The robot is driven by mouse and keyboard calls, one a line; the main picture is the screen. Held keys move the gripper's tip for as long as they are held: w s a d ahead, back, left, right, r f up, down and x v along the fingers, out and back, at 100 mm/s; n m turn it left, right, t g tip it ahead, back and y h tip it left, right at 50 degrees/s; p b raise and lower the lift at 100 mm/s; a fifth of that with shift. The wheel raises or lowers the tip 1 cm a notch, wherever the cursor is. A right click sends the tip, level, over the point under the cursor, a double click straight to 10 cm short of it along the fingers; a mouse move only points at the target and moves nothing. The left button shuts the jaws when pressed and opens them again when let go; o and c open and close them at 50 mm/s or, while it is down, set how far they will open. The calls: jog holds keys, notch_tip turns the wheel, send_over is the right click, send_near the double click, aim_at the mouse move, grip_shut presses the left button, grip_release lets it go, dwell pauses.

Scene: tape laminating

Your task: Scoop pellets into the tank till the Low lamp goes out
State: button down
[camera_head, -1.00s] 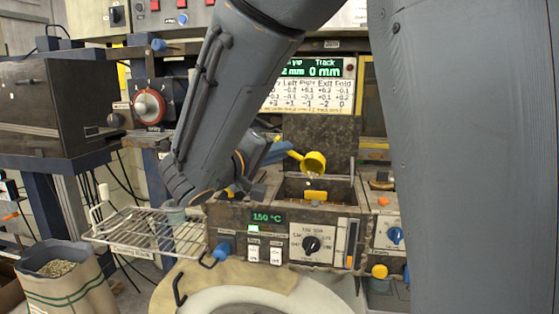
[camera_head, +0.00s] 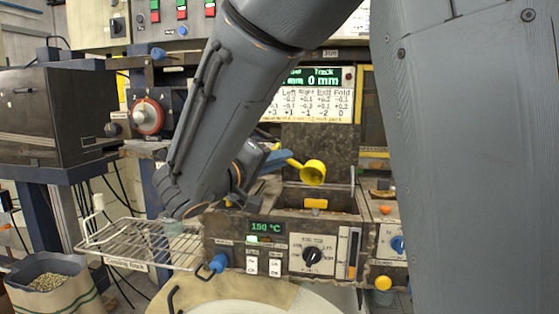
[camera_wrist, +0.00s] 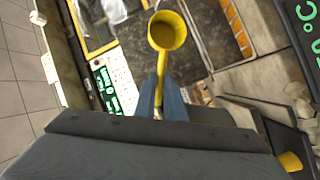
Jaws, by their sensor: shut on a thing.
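My gripper (camera_head: 278,160) is shut on the handle of a yellow scoop (camera_head: 313,172). The scoop's cup is tipped above the open dark tank (camera_head: 338,196) of the machine. In the wrist view the scoop (camera_wrist: 166,32) extends ahead of my fingers (camera_wrist: 164,98), and its cup shows a bare yellow inside with no pellets that I can make out. The machine's front panel has a 150 °C display (camera_head: 266,228) and a lit green lamp (camera_head: 252,239). The Low lamp's label is too small to read. A paper sack (camera_head: 50,288) of pale pellets stands at the lower left.
A wire rack (camera_head: 140,243) juts out left of the machine, between sack and tank. A dark box-shaped unit (camera_head: 50,115) stands at the far left. A blue knob (camera_head: 218,263) sticks out at the panel's lower left.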

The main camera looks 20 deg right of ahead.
dwell(0.5)
jog(key=b, duration=0.3)
dwell(0.7)
dwell(0.7)
